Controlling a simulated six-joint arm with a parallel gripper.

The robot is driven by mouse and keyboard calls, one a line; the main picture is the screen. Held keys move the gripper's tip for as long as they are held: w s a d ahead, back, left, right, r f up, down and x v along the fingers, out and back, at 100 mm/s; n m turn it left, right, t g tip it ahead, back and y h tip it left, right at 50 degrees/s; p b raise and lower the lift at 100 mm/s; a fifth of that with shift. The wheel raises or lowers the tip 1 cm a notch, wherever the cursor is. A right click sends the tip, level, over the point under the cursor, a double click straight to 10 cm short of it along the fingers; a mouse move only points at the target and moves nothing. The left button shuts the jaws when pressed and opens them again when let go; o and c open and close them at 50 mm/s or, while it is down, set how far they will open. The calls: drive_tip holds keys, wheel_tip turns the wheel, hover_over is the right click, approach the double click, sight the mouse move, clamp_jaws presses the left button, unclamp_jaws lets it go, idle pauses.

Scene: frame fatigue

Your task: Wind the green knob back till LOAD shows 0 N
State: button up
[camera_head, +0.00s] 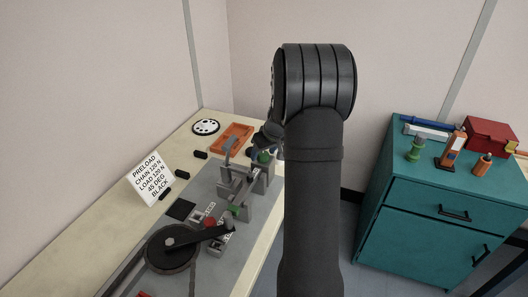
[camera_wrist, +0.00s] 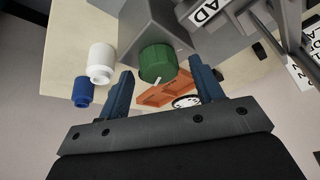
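A round green knob (camera_wrist: 157,63) with a white mark on its edge sits on a grey block in the wrist view. My gripper (camera_wrist: 162,70) is open, with one blue finger on each side of the knob. I see gaps between fingers and knob and cannot tell any contact. A label ending in "AD" (camera_wrist: 208,12) stands on the grey part beside the knob. In the head view the green knob (camera_head: 263,157) shows just below my dark gripper (camera_head: 267,139), partly hidden by it. No LOAD reading is legible in either view.
An orange tray (camera_head: 235,136) and a white disc (camera_head: 206,127) lie behind the rig. A black crank wheel (camera_head: 171,250) is in front. A teal cabinet (camera_head: 440,205) stands right.

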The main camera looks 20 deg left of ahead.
drive_tip(key=v, duration=1.7)
drive_tip(key=shift+r, duration=0.2)
drive_tip(key=shift+s+d, duration=0.1)
drive_tip(key=x, duration=1.7)
drive_tip(key=shift+f, duration=0.25)
drive_tip(key=shift+r, duration=0.1)
